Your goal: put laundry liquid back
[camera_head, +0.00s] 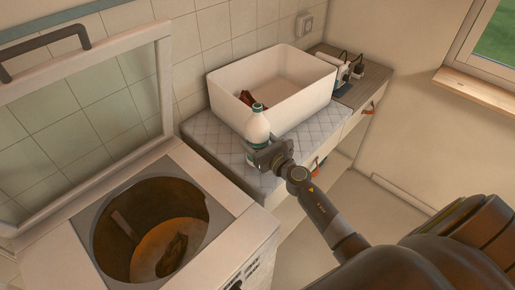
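The laundry liquid looks to be a white bottle (257,128) with a green cap and a green band low down. It is upright at the front edge of the quilted grey mat (212,135), just in front of the white basin. My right gripper (262,153) is at the bottle's lower part, in front of it. The fingers hide part of the bottle's base, so I cannot tell whether they are closed on it or whether the base touches the mat. My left gripper is not in view.
A top-loading washer (225,194) stands at the left with its lid (165,85) raised and dark cloth in the drum. The white basin (228,112) holds a reddish-brown item. A small device with cables (342,72) sits at the counter's far right. Floor (335,190) is clear at right.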

